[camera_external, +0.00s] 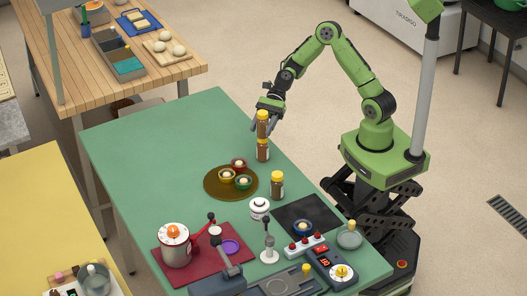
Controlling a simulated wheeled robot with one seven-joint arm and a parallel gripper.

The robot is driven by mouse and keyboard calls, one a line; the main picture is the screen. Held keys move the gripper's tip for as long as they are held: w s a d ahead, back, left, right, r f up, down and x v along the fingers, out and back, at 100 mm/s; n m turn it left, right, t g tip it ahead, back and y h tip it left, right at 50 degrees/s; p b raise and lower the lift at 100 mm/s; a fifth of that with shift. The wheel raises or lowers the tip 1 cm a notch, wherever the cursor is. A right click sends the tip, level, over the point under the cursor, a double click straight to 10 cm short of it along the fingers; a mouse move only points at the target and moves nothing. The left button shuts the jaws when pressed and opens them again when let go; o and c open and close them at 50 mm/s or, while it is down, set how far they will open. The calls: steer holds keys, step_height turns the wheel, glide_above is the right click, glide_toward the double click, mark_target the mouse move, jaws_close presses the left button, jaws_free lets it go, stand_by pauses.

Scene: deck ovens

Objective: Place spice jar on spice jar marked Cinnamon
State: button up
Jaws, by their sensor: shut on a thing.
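My gripper (264,121) is shut on a spice jar (262,129) with a yellow lid and brown contents. It holds this jar upright directly over a second spice jar (262,154), which stands on the green table (150,145) near its right edge. The held jar's bottom looks to meet the lower jar's yellow lid; I cannot tell whether they touch. A third spice jar (277,187) with a yellow lid stands nearer the camera. The labels are too small to read, so I cannot tell which jar is marked Cinnamon.
A round brown tray (211,190) with several small bowls lies left of the third jar. A white lidded pot (259,209), a dark mat (312,217), a red mat (175,278) and devices crowd the table's near end. The far left of the table is clear.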

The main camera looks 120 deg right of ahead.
steer(key=o, duration=1.1)
